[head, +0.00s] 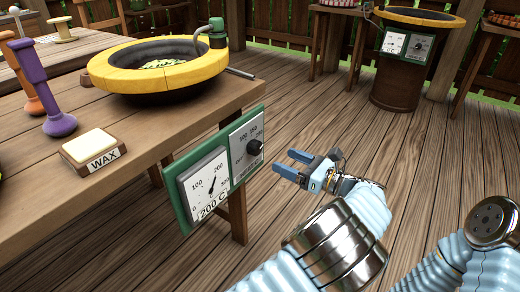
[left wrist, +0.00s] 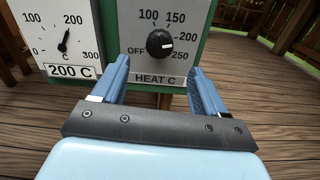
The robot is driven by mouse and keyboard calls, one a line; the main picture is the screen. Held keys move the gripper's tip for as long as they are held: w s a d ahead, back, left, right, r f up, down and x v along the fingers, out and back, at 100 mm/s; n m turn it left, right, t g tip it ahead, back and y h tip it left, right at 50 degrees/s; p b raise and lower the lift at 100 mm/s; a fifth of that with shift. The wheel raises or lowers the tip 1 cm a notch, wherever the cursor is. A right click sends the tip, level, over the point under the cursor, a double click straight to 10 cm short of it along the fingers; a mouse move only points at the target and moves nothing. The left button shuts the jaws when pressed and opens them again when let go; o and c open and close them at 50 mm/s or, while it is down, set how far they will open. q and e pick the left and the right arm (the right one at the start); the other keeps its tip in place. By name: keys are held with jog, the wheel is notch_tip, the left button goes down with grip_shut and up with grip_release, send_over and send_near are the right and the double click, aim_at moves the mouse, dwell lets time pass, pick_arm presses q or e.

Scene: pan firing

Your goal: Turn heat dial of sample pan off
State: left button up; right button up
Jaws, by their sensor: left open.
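The sample pan (head: 160,62) has a yellow rim and stands on the wooden table at the left of the head view, with small pieces inside. Its green control panel (head: 170,176) hangs at the table's edge. The black heat dial (head: 254,147) is on the panel's right part and shows in the left wrist view (left wrist: 160,43), its white mark pointing right. The temperature gauge (left wrist: 62,40) beside it reads "200 C". My left gripper (head: 283,163) is open and empty, its blue fingers pointing at the panel, apart from the dial. My right gripper is out of view.
A wax block (head: 93,147), a purple tool (head: 48,95) and an orange tool stand on the table (head: 120,195). A second yellow-rimmed pan (head: 412,17) with its own panel stands at the back right. The plank floor between is clear.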

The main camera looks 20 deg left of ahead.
aim_at(259, 149)
pick_arm(q)
jog(key=x, duration=0.9)
jog(key=shift+c, duration=0.3)
jog(key=c, duration=1)
jog(key=shift+f, duration=0.1)
